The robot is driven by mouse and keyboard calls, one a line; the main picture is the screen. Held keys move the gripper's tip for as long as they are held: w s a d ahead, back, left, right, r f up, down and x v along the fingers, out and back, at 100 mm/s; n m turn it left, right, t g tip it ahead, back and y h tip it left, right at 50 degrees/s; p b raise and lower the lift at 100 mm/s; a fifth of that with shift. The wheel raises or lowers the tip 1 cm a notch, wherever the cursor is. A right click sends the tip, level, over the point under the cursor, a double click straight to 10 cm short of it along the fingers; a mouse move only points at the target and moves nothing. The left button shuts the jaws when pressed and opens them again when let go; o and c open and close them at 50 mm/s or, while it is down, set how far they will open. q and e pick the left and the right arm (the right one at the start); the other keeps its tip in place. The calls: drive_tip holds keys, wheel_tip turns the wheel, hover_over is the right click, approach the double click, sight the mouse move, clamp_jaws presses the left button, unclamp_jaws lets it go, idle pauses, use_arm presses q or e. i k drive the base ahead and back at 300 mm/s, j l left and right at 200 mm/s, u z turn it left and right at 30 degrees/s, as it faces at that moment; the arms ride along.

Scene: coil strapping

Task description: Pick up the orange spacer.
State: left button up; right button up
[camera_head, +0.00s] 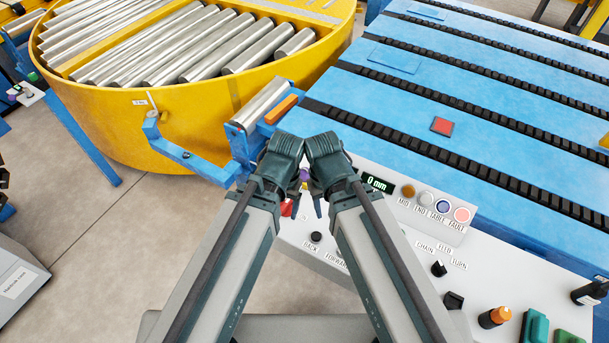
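An orange bar-shaped block (281,109), the likely spacer, lies beside a metal roller on a blue bracket, just beyond my wrists. My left gripper (294,199) and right gripper (315,201) hang close together, pointing down in front of the control panel. Both are well apart from the orange block. Their fingers are small and partly hidden by my wrists, so I cannot tell whether they are open or shut. I see nothing held.
The control panel (330,258) has several buttons and knobs. An orange-topped black cylinder (495,317) and green blocks (535,328) are at lower right. A yellow round roller table (110,125) stands upper left. A blue chain conveyor (480,110) with a red square (441,126) fills the right.

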sight(287, 104)
drive_tip(key=z, duration=0.45)
drive_tip(key=j+z, duration=0.3)
drive_tip(key=z, duration=0.2)
drive_tip(key=j+z, duration=0.3)
drive_tip(key=z, duration=0.2)
drive_tip(key=j+z, duration=0.45)
drive_tip(key=k+j+z, duration=0.15)
drive_tip(key=j, duration=0.3)
drive_tip(key=k+j+z, duration=0.15)
drive_tip(key=j, duration=0.25)
drive_tip(key=k+j+z, duration=0.15)
drive_tip(key=j, duration=0.25)
drive_tip(key=k+j+z, duration=0.3)
drive_tip(key=k+j, duration=0.2)
drive_tip(key=j, duration=0.2)
drive_tip(key=k+j, duration=0.45)
drive_tip(key=j, duration=0.3)
